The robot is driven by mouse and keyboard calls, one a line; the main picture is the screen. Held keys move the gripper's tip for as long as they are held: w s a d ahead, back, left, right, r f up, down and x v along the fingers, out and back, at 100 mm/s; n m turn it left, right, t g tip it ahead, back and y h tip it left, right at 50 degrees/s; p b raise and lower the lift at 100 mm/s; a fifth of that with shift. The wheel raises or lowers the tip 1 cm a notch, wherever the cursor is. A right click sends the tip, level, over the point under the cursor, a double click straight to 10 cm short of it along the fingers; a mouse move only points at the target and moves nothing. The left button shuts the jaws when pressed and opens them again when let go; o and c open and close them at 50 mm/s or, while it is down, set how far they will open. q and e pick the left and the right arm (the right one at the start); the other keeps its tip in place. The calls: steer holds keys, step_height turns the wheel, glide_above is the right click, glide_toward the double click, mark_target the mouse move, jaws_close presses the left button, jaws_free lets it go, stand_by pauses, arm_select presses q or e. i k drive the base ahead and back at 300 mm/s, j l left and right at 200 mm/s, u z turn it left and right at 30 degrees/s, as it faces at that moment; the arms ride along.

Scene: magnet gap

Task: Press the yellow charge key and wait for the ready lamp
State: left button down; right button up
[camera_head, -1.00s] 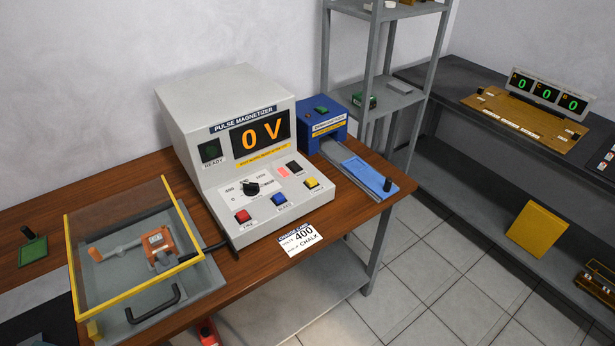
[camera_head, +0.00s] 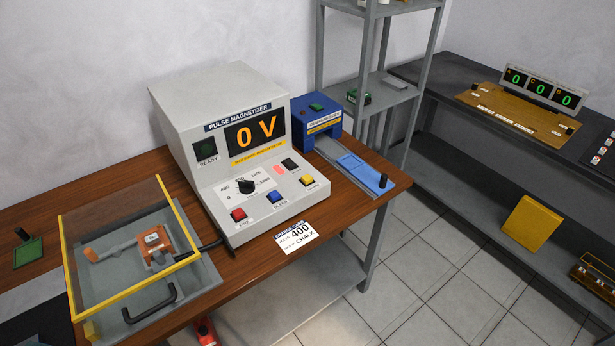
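The pulse magnetizer (camera_head: 180,110) is a grey box with a sloped panel on the wooden bench. Its yellow charge key (camera_head: 309,181) sits at the panel's right, by a blue key (camera_head: 275,197) and a red key (camera_head: 238,214). The ready lamp (camera_head: 206,148) is dark green and looks unlit. The orange display (camera_head: 257,131) reads 0 V. The black dial (camera_head: 247,186) sits on a voltage scale; its exact setting is too small to tell. Neither gripper is in view.
A clear yellow-framed cover (camera_head: 130,302) stands over an orange fixture (camera_head: 154,244) at bench left. A blue demagnetizer (camera_head: 316,117) with a slide tray (camera_head: 381,179) stands right of the magnetizer. A grey shelf rack (camera_head: 385,97) stands behind.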

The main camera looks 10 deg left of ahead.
mark_target(306, 179)
steer(key=i+l+u, duration=0.65)
steer(key=l, duration=0.3)
steer(key=i+l+u, duration=0.25)
steer(key=l, duration=0.15)
steer(key=i+l+u, duration=0.2)
steer(key=l, duration=0.2)
steer(key=k+j, duration=0.05)
steer(key=k, duration=0.05)
